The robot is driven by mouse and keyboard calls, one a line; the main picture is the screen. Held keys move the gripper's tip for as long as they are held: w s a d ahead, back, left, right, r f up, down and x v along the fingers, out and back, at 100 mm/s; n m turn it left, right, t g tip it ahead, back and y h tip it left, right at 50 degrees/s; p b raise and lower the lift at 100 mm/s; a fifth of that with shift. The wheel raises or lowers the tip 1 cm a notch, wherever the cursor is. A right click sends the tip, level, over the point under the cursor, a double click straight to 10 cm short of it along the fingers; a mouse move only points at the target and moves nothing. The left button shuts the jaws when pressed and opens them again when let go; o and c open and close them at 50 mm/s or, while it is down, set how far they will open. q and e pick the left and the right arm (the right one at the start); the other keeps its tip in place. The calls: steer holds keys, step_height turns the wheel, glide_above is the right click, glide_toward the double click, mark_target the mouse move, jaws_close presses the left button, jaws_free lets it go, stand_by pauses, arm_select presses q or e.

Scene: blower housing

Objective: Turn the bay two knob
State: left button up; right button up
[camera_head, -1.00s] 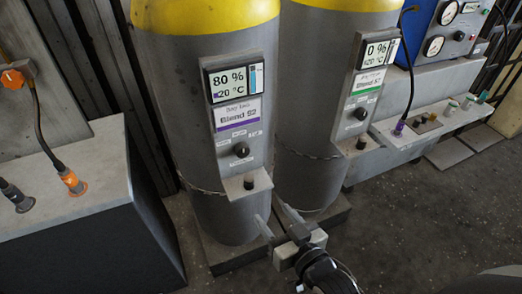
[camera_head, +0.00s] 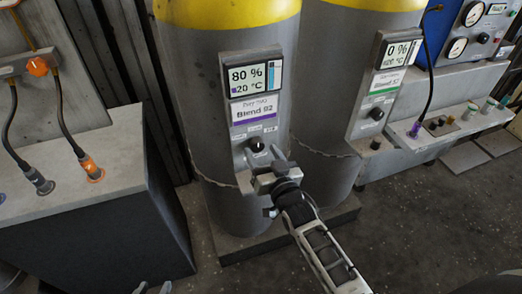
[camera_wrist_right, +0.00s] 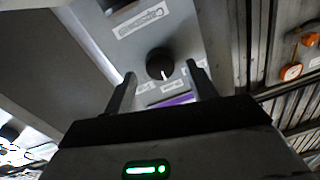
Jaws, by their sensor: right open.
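In the right wrist view the knob (camera_wrist_right: 160,63) has a white pointer mark and shows between the fingertips. My right gripper (camera_head: 264,157) is open in front of the panel, its fingers on either side of the knob; contact cannot be told. My left gripper (camera_head: 152,289) shows only its tips at the bottom edge, apart and empty, far from the knob.
A display (camera_head: 254,79) above the label reads 80 %. A second cylinder (camera_head: 335,100) to the right has its own black knob (camera_head: 377,113). A grey bench (camera_head: 80,180) with cables stands at left. A blue gauge panel (camera_head: 450,35) is at back right.

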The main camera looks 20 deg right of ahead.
steer(key=shift+w+a, duration=0.1)
steer(key=shift+w, duration=0.65)
steer(key=c, duration=1)
steer(key=shift+m, duration=0.4)
steer(key=m, duration=0.5)
steer(key=shift+f+m, duration=0.15)
steer(key=shift+m, duration=0.25)
steer(key=shift+m+t+b, duration=0.3)
steer(key=shift+m+b, duration=0.35)
steer(key=shift+m, duration=2.25)
steer(key=o, duration=1)
